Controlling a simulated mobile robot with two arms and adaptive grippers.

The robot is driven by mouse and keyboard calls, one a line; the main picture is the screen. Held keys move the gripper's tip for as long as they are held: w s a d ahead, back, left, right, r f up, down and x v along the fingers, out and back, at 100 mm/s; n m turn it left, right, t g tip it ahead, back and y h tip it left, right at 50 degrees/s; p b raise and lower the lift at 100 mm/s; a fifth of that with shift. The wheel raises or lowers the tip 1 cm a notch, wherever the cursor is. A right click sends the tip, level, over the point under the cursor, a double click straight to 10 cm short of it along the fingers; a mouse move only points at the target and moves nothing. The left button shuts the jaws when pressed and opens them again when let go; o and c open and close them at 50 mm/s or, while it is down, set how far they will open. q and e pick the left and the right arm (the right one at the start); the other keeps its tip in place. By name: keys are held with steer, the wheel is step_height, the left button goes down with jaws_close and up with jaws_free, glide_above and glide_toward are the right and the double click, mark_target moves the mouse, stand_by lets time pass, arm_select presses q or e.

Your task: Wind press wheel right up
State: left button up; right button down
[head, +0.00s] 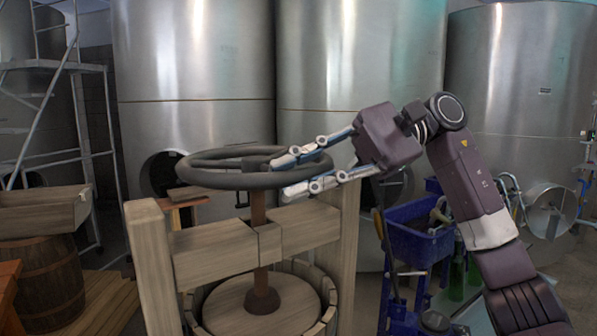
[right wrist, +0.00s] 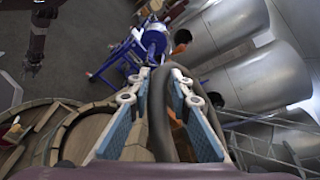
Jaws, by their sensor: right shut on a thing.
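The press wheel (head: 222,181) is a dark grey ring lying level on top of a brown screw (head: 259,238). The screw passes down through the wooden crossbeam (head: 215,250) to a round wooden press plate (head: 235,304) in the basket. My right gripper (head: 283,177) comes in from the right and is shut on the wheel's rim, one finger above and one below it in the head view. In the right wrist view the rim (right wrist: 160,115) runs between the two blue-padded fingers.
A blue crate (head: 418,243) on a stand with green bottles (head: 457,275) is right of the press, below my right arm. Large steel tanks (head: 195,60) stand behind. A barrel (head: 45,280) with a wooden box (head: 40,212) on it is at the left.

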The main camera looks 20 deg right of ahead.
steer(key=shift+w+f, duration=0.1)
steer(key=shift+f, duration=0.3)
steer(key=c, duration=1.7)
jaws_free()
steer(key=shift+d, duration=0.1)
steer(key=shift+w, duration=0.35)
steer(key=shift+d+r, duration=0.1)
steer(key=shift+r, duration=0.1)
steer(key=v, duration=1.2)
steer(key=shift+w, duration=0.1)
steer(key=shift+f, duration=0.1)
